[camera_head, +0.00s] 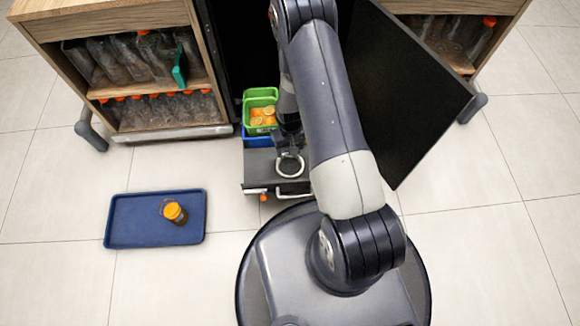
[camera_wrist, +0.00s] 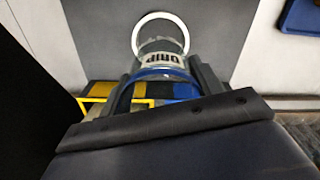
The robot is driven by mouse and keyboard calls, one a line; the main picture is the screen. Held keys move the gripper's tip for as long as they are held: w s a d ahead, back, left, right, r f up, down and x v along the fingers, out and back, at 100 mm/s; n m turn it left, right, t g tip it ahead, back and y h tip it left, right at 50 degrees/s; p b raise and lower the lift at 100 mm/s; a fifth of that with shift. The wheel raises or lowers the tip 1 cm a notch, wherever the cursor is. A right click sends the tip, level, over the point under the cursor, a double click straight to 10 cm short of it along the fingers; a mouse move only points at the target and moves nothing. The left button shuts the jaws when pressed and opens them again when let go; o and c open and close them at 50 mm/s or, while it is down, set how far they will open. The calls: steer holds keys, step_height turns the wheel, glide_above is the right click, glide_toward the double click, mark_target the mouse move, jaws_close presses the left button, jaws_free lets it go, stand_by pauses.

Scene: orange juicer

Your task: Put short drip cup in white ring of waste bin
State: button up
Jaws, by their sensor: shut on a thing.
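My gripper (camera_head: 289,146) is shut on the short drip cup (camera_wrist: 161,60), a clear cup with an upside-down "DRIP" label and some blue below it in the wrist view. The fingers (camera_wrist: 165,72) stand on either side of the cup. The white ring (camera_head: 290,175) lies on the dark grey top of the waste bin (camera_head: 257,166). In the wrist view the ring (camera_wrist: 158,14) shows as an arc around the cup's far rim; its near part is hidden. I cannot tell whether the cup is inside the ring or above it. My gripper and arm hide most of the cup in the head view.
A green bin (camera_head: 247,119) with orange pieces and a blue bin (camera_head: 250,141) stand behind the grey top. A black door (camera_head: 405,90) stands open at right. A blue tray (camera_head: 135,220) on the floor holds an orange-lidded cup (camera_head: 175,212). Floor around the tray is clear.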

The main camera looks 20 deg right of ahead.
step_height(320, 180, down, 9)
steer(key=b, duration=0.2)
steer(key=shift+r+b, duration=0.15)
steer(key=shift+b, duration=0.2)
steer(key=shift+r, duration=0.1)
steer(key=o, duration=1)
steer(key=shift+o, duration=0.2)
step_height(320, 180, up, 12)
steer(key=p, duration=0.4)
steer(key=shift+s, duration=0.15)
